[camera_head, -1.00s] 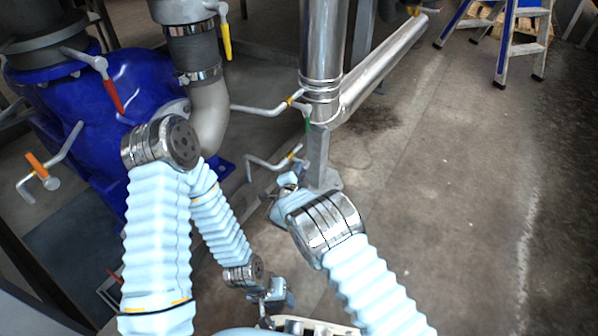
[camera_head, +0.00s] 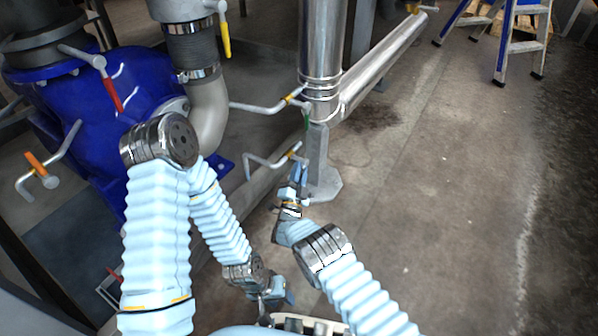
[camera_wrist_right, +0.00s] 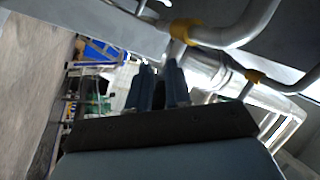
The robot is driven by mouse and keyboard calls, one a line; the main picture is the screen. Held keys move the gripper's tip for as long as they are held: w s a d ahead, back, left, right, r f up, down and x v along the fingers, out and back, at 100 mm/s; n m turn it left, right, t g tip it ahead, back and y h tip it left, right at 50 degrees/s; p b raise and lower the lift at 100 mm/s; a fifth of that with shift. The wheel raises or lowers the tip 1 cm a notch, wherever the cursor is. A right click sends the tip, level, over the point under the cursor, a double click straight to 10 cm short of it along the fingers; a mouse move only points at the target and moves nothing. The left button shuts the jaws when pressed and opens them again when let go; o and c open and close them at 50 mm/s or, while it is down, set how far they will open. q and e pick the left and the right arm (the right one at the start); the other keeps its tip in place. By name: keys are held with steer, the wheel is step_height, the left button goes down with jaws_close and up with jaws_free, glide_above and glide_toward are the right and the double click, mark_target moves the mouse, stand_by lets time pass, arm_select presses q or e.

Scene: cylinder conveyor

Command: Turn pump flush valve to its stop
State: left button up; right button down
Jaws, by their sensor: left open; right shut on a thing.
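A thin grey pipe with a yellow band (camera_head: 292,154) runs low beside the foot of the steel post; its valve lever is mostly hidden by my right gripper. My right gripper (camera_head: 298,178) reaches up to this pipe end and is shut on what looks like the lever. In the right wrist view its two dark fingers (camera_wrist_right: 160,82) stand close together, with the held part hard to make out. A yellow-banded pipe (camera_wrist_right: 205,37) passes just beyond them. My left gripper (camera_head: 275,297) hangs low near my base, open and away from the valves. No label shows which valve is the pump flush valve.
Just above is another pipe with a green lever (camera_head: 306,118). A blue pump (camera_head: 135,90) with a red lever (camera_head: 113,95) stands at left, beside an orange-handled pipe (camera_head: 36,163). A yellow lever (camera_head: 225,38) hangs above. The floor at right is clear up to a stepladder (camera_head: 520,45).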

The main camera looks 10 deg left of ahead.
steer(key=shift+f+n+t, duration=0.2)
steer(key=shift+n+t, duration=0.1)
stand_by(0.4)
steer(key=c, duration=1.1)
jaws_free()
